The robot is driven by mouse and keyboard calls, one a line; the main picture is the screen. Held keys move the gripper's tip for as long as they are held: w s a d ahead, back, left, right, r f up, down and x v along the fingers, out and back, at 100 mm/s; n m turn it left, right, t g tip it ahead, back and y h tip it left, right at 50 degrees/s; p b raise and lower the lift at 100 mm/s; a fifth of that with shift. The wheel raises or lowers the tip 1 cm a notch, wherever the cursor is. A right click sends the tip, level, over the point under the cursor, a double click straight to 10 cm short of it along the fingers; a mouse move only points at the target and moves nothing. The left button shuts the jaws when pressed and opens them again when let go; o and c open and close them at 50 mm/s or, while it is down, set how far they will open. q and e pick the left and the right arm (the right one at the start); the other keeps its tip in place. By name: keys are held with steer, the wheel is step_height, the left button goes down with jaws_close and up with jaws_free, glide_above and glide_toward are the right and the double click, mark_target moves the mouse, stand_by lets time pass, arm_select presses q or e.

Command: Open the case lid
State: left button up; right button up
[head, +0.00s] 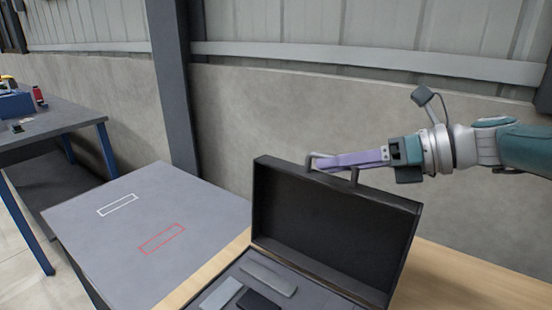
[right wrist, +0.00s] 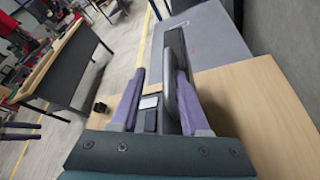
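The dark case stands with its lid (head: 330,225) raised, roughly upright; the lid also shows in the right wrist view (right wrist: 173,50). My right gripper (head: 318,161) is at the handle, with purple fingers extending over the lid's edge. In the right wrist view, my right gripper's fingers (right wrist: 158,78) are apart, with the lid edge and handle between them, closer to the right finger. Whether a finger touches the handle is unclear. The case interior holds a few flat pieces (head: 268,278). My left gripper is out of view.
The case stands on a wooden table (head: 465,285). A grey surface (head: 185,200) with a white and a red outlined rectangle lies to its left. A workbench (head: 60,118) stands far left, and a concrete wall (head: 290,110) is behind.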

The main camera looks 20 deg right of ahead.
steer(key=shift+d+r, duration=0.15)
step_height(320, 180, up, 3)
steer(key=p, duration=0.4)
glide_above(391, 195)
steer(key=shift+s+d+r, duration=0.1)
steer(key=shift+s+d, duration=0.2)
steer(key=shift+c, duration=0.3)
